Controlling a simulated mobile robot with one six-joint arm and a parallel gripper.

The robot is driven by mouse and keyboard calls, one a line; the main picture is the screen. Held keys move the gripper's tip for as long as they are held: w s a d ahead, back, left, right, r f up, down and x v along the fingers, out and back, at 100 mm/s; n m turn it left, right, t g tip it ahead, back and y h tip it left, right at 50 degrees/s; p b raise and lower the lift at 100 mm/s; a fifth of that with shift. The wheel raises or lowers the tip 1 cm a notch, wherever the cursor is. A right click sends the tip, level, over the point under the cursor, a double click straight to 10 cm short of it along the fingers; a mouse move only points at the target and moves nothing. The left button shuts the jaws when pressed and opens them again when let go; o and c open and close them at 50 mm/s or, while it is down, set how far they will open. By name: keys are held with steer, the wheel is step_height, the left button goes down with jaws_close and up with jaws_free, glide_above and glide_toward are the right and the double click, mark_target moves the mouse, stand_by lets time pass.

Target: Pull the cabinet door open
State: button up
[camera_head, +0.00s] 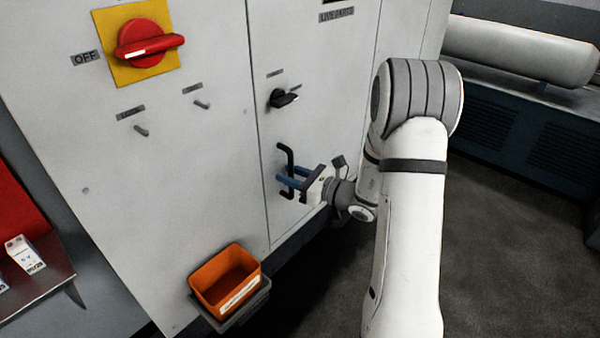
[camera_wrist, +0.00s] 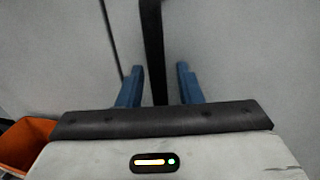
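The cabinet door (camera_head: 322,95) is a pale grey panel that looks closed, with a thin dark seam along its left edge. Its black vertical bar handle (camera_head: 282,152) stands out from the lower part of the door. My gripper (camera_head: 282,176) is at the handle, its blue fingers pointing toward the door. In the wrist view the handle (camera_wrist: 152,45) passes between the two fingers of my gripper (camera_wrist: 157,80). Gaps show on both sides of the bar, so my gripper is open around it. The handle's lower middle is partly hidden by the fingers in the head view.
A black rotary knob (camera_head: 283,98) sits above the handle. A red switch on a yellow plate (camera_head: 148,44) is at upper left. An orange bin (camera_head: 226,280) hangs on the cabinet below left. Dark floor (camera_head: 500,250) is open at the right.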

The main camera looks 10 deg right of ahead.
steer(key=shift+c, duration=0.4)
jaws_close()
